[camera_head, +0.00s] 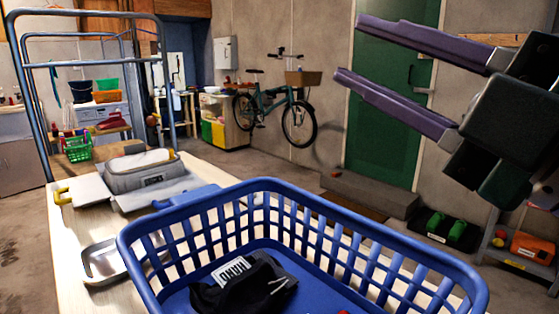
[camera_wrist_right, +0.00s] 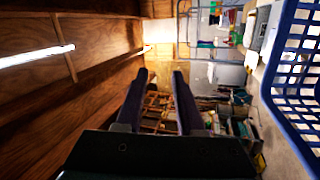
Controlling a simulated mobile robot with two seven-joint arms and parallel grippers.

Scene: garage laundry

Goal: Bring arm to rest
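My right gripper (camera_head: 349,48) is raised at the upper right of the head view, with its two purple fingers pointing left and spread apart. It is open and empty, above the blue laundry basket (camera_head: 400,252) and apart from it. In the right wrist view the same gripper (camera_wrist_right: 160,72) shows a clear gap between its fingers, and the basket (camera_wrist_right: 300,124) is at the right edge. A black cloth item with a white label (camera_head: 245,288) lies in the basket. My left gripper is not in view.
The basket stands on a light wooden table (camera_head: 82,235) with a metal tray (camera_head: 103,262) and a grey case (camera_head: 147,176). Beyond are a bicycle (camera_head: 275,108), a green door (camera_head: 388,110) and a concrete step (camera_head: 370,193). Shelves with tools (camera_head: 520,243) stand at right.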

